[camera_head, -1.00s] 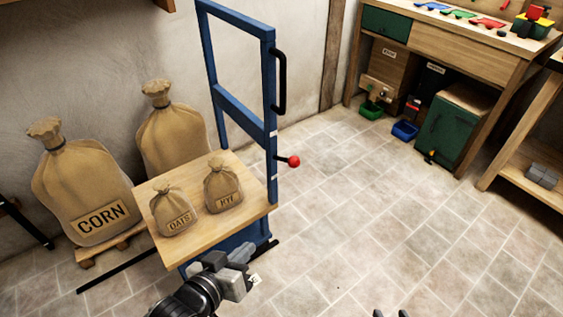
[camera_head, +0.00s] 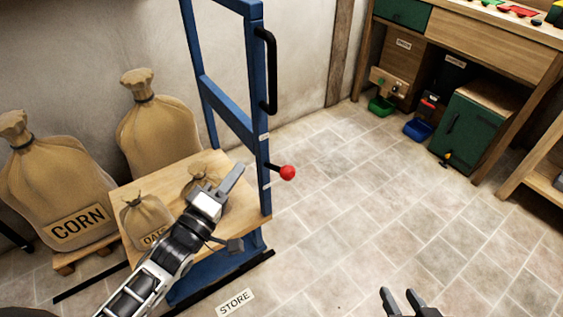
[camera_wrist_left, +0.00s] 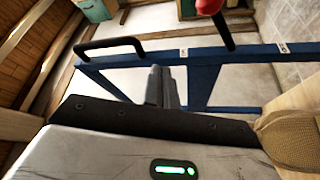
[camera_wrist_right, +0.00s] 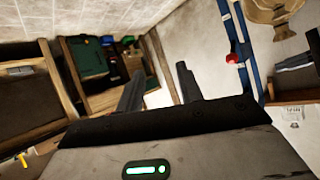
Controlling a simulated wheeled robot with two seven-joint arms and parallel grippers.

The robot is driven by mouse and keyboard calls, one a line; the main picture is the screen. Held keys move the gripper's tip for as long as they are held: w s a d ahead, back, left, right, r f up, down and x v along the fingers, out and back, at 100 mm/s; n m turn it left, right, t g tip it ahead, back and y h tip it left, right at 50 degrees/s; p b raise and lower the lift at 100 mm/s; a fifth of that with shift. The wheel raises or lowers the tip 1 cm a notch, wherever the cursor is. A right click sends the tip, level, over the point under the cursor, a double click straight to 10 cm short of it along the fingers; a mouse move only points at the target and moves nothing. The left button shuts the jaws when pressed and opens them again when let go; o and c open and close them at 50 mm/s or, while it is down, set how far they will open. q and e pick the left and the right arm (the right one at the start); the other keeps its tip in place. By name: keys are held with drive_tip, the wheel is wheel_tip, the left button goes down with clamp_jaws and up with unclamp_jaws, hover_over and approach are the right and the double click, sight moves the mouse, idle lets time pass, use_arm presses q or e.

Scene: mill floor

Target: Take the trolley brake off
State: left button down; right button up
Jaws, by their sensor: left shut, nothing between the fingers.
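The trolley has a blue frame (camera_head: 230,118), a black handle (camera_head: 268,72) and a wooden deck (camera_head: 240,205). A lever with a red knob (camera_head: 288,173) sticks out to the right of its upright. In the left wrist view the red knob (camera_wrist_left: 208,6) is at the top edge; it also shows in the right wrist view (camera_wrist_right: 233,59). My left gripper (camera_head: 234,178) is shut and empty, over the deck, left of the knob and apart from it. It partly hides the small sack behind it. My right gripper (camera_head: 402,300) is open and empty, low at the right over the floor.
A large CORN sack (camera_head: 62,190) and another large sack (camera_head: 158,125) stand behind by the wall. A STORE label (camera_head: 235,302) is on the floor. A workbench (camera_head: 480,45) stands at the back right. The floor between is clear.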

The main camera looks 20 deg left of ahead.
drive_tip(key=shift+y, duration=0.3)
drive_tip(key=f+b, duration=0.2)
drive_tip(key=f, duration=0.1)
drive_tip(key=a+f+b, duration=0.1)
drive_tip(key=b, duration=0.1)
drive_tip(key=shift+s+f, duration=0.2)
drive_tip(key=shift+s, duration=0.05)
